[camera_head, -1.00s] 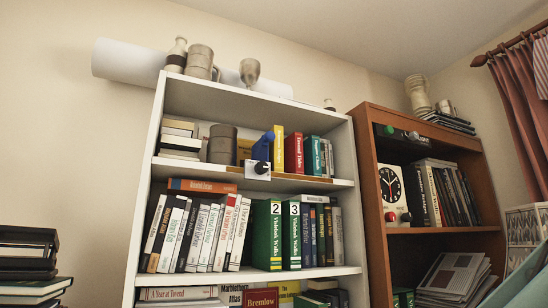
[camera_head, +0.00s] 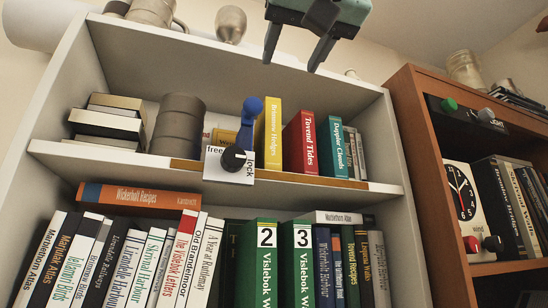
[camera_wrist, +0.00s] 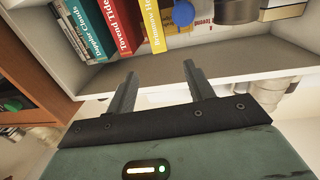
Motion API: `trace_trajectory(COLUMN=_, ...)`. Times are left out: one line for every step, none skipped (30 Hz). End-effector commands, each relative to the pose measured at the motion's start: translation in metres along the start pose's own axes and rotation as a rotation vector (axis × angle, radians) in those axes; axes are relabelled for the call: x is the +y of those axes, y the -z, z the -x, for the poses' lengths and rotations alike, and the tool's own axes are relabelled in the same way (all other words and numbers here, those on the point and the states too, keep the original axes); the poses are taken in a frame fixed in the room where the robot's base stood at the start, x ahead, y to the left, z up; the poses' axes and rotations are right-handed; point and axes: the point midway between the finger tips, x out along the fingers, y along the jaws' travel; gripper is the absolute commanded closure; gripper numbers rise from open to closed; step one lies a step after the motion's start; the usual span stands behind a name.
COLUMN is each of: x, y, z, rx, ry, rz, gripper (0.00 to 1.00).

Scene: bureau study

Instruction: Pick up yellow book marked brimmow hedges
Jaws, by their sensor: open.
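The yellow book marked Brimmow Hedges (camera_head: 272,135) stands upright on the upper shelf of the white bookcase, between a blue-knobbed lever and the red Tovend Tides book (camera_head: 301,143). My gripper (camera_head: 292,62) is open and empty, in front of the bookcase top, above and slightly right of the yellow book. In the wrist view the yellow book (camera_wrist: 154,27) shows near the top edge, beyond the open fingers (camera_wrist: 160,95), apart from them. The wrist picture is turned over, with the bookcase's top board between the fingers and the books.
The teal Doppler Clouds book (camera_head: 336,145) is to the right. Stacked books (camera_head: 108,122) and a dark cylinder (camera_head: 178,125) stand further left. A brown bookcase (camera_head: 430,150) adjoins at right.

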Motion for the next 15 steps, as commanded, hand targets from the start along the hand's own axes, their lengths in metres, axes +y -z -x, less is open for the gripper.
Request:
trace_trajectory(x=0.001, y=0.004, z=-0.003, rx=0.005, ry=-0.002, rz=-0.005, gripper=0.47)
trace_trajectory(x=0.001, y=0.004, z=-0.006, rx=0.006, ry=-0.003, rz=-0.006, gripper=0.47)
trace_trajectory(x=0.001, y=0.004, z=-0.013, rx=0.003, ry=-0.003, rz=-0.006, gripper=0.47)
trace_trajectory(x=0.001, y=0.004, z=-0.018, rx=0.002, ry=-0.004, rz=-0.005, gripper=0.47)
trace_trajectory(x=0.001, y=0.004, z=-0.024, rx=0.002, ry=-0.003, rz=-0.004, gripper=0.47)
trace_trajectory(x=0.001, y=0.005, z=-0.033, rx=0.001, ry=-0.003, rz=-0.004, gripper=0.47)
trace_trajectory(x=0.002, y=0.005, z=-0.040, rx=0.000, ry=-0.004, rz=-0.005, gripper=0.47)
trace_trajectory(x=0.002, y=0.005, z=-0.046, rx=0.001, ry=-0.004, rz=-0.004, gripper=0.47)
trace_trajectory(x=0.002, y=0.005, z=-0.055, rx=0.001, ry=-0.003, rz=-0.004, gripper=0.47)
trace_trajectory(x=0.002, y=0.005, z=-0.061, rx=0.000, ry=-0.003, rz=-0.004, gripper=0.47)
trace_trajectory(x=0.002, y=0.005, z=-0.067, rx=0.001, ry=-0.003, rz=-0.004, gripper=0.47)
trace_trajectory(x=0.001, y=0.005, z=-0.076, rx=0.001, ry=-0.002, rz=-0.004, gripper=0.47)
trace_trajectory(x=0.002, y=0.005, z=-0.082, rx=0.000, ry=-0.002, rz=-0.004, gripper=0.47)
trace_trajectory(x=0.002, y=0.006, z=-0.087, rx=0.001, ry=-0.003, rz=-0.003, gripper=0.47)
trace_trajectory(x=0.002, y=0.005, z=-0.095, rx=0.000, ry=-0.002, rz=-0.004, gripper=0.47)
